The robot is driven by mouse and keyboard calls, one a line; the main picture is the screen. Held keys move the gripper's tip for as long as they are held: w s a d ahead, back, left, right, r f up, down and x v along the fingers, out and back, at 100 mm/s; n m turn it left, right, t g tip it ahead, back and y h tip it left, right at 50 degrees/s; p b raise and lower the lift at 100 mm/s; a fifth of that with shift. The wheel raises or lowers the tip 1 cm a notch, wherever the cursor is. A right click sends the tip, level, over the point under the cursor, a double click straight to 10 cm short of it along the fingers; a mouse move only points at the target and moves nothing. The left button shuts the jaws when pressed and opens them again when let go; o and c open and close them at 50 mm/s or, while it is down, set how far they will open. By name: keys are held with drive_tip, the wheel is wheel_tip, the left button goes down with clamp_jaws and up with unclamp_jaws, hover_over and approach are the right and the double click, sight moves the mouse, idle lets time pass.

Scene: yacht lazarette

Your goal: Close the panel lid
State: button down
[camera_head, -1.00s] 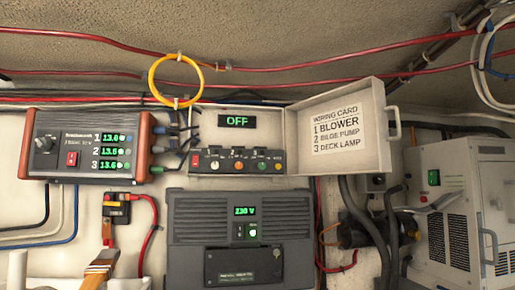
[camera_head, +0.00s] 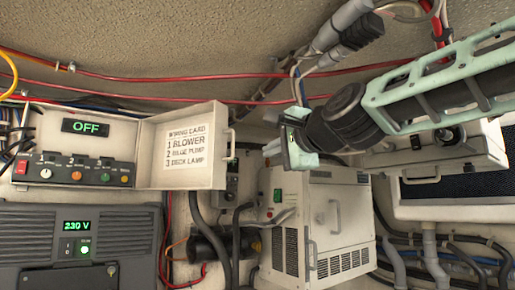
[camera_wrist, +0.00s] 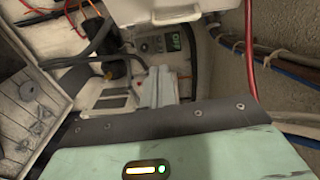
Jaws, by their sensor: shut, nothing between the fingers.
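The panel lid (camera_head: 185,150) is cream and stands open to the right of the switch panel (camera_head: 75,168). Its inside face bears a wiring card (camera_head: 186,145), and a handle (camera_head: 231,143) is on its right edge. The panel shows a green OFF display and a row of coloured switches. My gripper (camera_head: 284,143) is pale green, right of the lid and apart from it in the head view. It is shut and empty. In the wrist view the fingers (camera_wrist: 135,95) show at the middle, with a cream edge above them that I cannot surely identify.
A grey inverter (camera_head: 80,245) reading 230 V is below the panel. A white vented box (camera_head: 315,225) stands below my gripper. Dark hoses (camera_head: 205,215) hang under the lid. Red cables (camera_head: 250,100) run along the wall above. Open space lies between the lid and my gripper.

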drive_tip(key=w+a+r+p, duration=0.3)
drive_tip(key=w+a+p, duration=0.1)
drive_tip(key=w+p, duration=0.5)
drive_tip(key=s, duration=0.1)
drive_tip(key=s+a, duration=0.2)
drive_tip(key=shift+a+f+m+t+p, duration=0.25)
drive_tip(key=shift+f+m+t+p, duration=0.05)
drive_tip(key=shift+m+t+p, duration=0.1)
